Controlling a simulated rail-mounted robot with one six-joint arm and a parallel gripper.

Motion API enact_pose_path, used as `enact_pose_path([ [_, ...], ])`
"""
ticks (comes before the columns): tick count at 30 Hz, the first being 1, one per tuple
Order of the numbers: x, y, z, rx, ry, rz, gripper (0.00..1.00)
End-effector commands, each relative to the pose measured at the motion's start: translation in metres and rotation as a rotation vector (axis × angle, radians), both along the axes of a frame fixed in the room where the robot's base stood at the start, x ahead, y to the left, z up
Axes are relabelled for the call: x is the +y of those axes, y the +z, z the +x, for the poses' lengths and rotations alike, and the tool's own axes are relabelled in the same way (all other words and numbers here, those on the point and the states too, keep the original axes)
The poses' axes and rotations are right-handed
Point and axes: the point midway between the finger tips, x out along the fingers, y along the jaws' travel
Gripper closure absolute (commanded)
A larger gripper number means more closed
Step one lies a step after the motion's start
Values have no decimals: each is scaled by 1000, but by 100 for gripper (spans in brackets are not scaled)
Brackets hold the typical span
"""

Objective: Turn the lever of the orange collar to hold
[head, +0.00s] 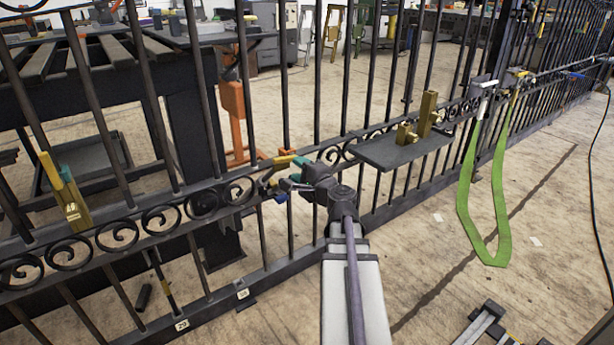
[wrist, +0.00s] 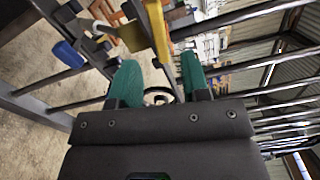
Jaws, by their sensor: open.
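The orange collar (head: 285,154) shows as a small patch on a gate bar just above the scroll band in the head view, largely hidden by my gripper. My gripper (head: 290,175) is beside it, and its green fingers (wrist: 160,82) are open in the wrist view. A yellow bar (wrist: 157,30), which looks like a lever, comes down from the top of the wrist view. Its end appears in front of the gap between the fingers; I cannot tell if it touches either one. A blue piece (wrist: 68,54) sits to its left.
Scrolls (head: 120,235) and upright bars surround my gripper. A dark shelf (head: 400,150) with brass blocks (head: 428,113) is to the right. A yellow-and-teal fitting (head: 65,195) is on the left. A green strap (head: 465,190) hangs further right.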

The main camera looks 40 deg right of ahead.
Motion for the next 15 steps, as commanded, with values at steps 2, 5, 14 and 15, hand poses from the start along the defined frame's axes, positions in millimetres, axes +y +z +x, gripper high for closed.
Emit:
enact_pose_path([
  [2, -2, 0, 12, 0, 1, 0, 57],
  [5, -4, 0, 25, 0, 2, 0, 57],
  [14, -8, 0, 60, 1, 1, -1, 57],
  [15, -8, 0, 63, 0, 1, -1, 57],
])
